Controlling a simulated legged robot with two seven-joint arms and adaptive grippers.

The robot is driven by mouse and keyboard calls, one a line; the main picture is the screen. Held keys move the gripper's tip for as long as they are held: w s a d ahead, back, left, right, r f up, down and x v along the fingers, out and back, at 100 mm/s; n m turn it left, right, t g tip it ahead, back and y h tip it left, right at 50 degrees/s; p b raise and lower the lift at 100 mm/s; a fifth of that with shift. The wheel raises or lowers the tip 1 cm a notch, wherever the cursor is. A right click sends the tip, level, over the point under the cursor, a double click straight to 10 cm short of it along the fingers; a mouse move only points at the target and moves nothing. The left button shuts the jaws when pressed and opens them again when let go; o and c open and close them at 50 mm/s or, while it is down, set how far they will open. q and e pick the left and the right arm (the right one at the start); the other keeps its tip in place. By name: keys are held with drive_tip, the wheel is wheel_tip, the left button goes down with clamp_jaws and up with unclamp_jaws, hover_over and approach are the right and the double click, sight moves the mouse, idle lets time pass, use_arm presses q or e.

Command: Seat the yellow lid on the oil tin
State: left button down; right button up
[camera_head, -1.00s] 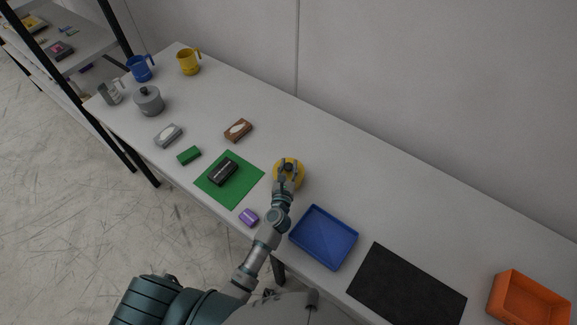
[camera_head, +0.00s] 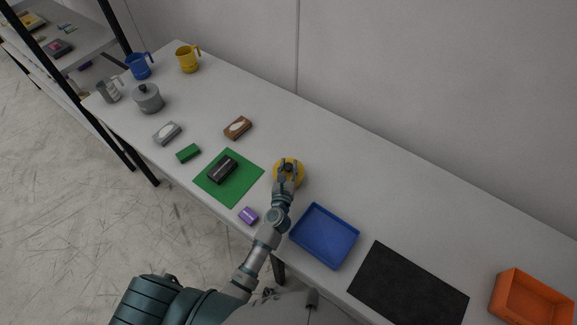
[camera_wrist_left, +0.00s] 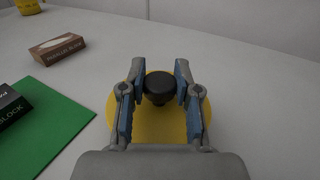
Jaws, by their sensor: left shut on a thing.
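The yellow lid (camera_head: 299,174) is a round disc with a dark knob, right of the green mat in the head view. It also fills the middle of the left wrist view (camera_wrist_left: 160,126), with its black knob (camera_wrist_left: 160,87) standing up. My left gripper (camera_head: 288,167) is over the lid, its fingers on either side of the knob and shut on it; the wrist view shows the same fingers (camera_wrist_left: 161,92). The lid looks about level.
A green mat (camera_head: 241,186) with a black box (camera_head: 222,170) lies left of the lid. A brown box (camera_head: 237,128), purple block (camera_head: 248,215) and blue tray (camera_head: 325,237) are nearby. A grey lidded pot (camera_head: 148,98) stands far left. Behind the lid the table is clear.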

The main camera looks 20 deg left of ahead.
use_arm(q)
drive_tip(key=c, duration=0.7)
unclamp_jaws()
drive_tip(key=shift+c, duration=0.2)
drive_tip(key=s, duration=0.4)
drive_tip(key=s+d, duration=0.1)
drive_tip(key=s, duration=0.7)
drive_tip(key=shift+d+r, duration=0.15)
drive_tip(key=shift+d, duration=0.1)
